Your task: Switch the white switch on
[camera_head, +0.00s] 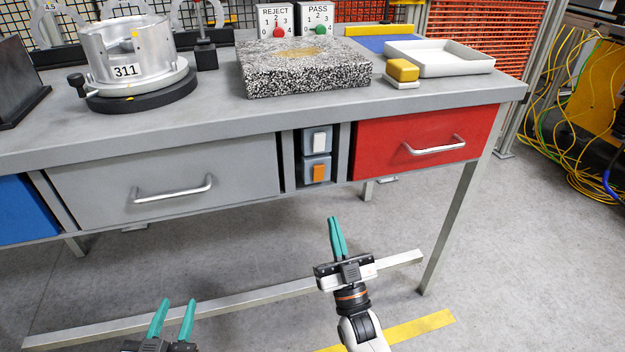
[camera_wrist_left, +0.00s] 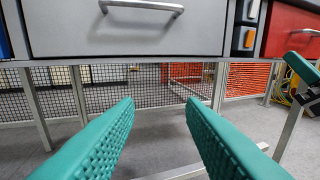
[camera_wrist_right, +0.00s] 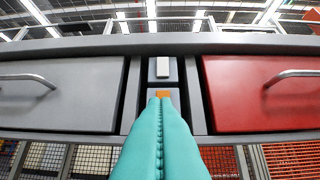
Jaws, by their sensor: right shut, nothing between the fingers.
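The white switch (camera_head: 320,140) is the upper of two rockers on a panel set in the bench front, between the grey and red drawers. In the right wrist view the white switch (camera_wrist_right: 163,68) is in plain sight near the centre. The orange switch (camera_head: 318,173) sits below it; my right fingertips partly cover it in the right wrist view. My right gripper (camera_head: 337,219) is shut and empty, in front of and below the panel, apart from the switches in the head view. My left gripper (camera_head: 180,303) is open and empty, low in front of the grey drawer.
The grey drawer (camera_head: 230,165) and red drawer (camera_head: 385,135) are shut, with protruding bar handles. The bench top (camera_head: 215,112) overhangs the panel and carries a metal housing, a speckled block and a white tray (camera_head: 470,68). The floor before the bench is clear.

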